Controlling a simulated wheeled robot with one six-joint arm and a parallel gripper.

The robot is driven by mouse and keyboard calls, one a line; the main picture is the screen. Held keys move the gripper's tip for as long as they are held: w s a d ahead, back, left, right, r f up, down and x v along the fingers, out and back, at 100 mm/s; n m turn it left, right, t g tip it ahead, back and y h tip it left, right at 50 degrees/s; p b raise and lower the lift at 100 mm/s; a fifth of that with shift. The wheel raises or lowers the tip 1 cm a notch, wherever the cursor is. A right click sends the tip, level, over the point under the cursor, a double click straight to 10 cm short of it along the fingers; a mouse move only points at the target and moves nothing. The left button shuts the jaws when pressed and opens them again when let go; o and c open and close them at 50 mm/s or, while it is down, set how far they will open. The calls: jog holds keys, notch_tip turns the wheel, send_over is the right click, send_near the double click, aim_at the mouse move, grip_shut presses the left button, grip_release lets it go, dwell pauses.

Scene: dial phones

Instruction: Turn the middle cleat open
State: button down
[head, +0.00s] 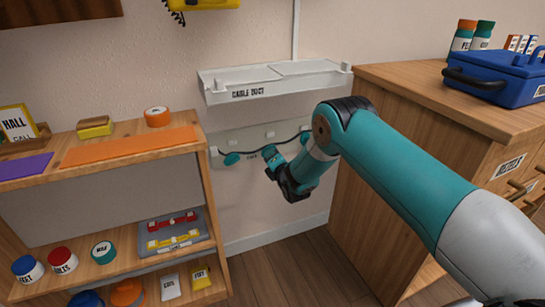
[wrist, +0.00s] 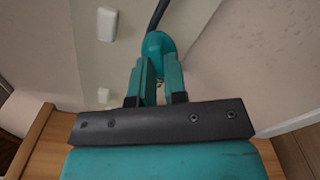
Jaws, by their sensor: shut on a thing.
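A pale board (head: 222,140) is fixed on the wall below the cable duct. A dark cable runs across it past three teal cleats. The middle cleat (head: 268,150) is partly hidden by my gripper (head: 272,166). My gripper is shut on this cleat. In the wrist view, the rounded teal head of the cleat (wrist: 160,46) shows just beyond my fingers (wrist: 157,78), with the dark cable (wrist: 157,14) leading away from it. The left cleat (head: 232,158) stands free. The right cleat (head: 304,137) is close beside my arm. The exact angle of the middle cleat is hard to tell.
The white cable duct (head: 275,90) juts out above the board. A wooden shelf (head: 208,170) with jars and a tray stands at left. A wooden cabinet (head: 365,170) with a blue toolbox (head: 500,78) stands at right. Small white blocks (wrist: 107,23) sit on the board.

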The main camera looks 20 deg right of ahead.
jog(key=c, duration=1.2)
grip_release()
jog(key=shift+o, duration=0.2)
jog(key=s+d+b, duration=0.2)
jog(key=s+b, duration=1.5)
jog(key=b, duration=0.4)
jog(key=shift+s+b, duration=0.15)
jog(key=shift+b, duration=0.15)
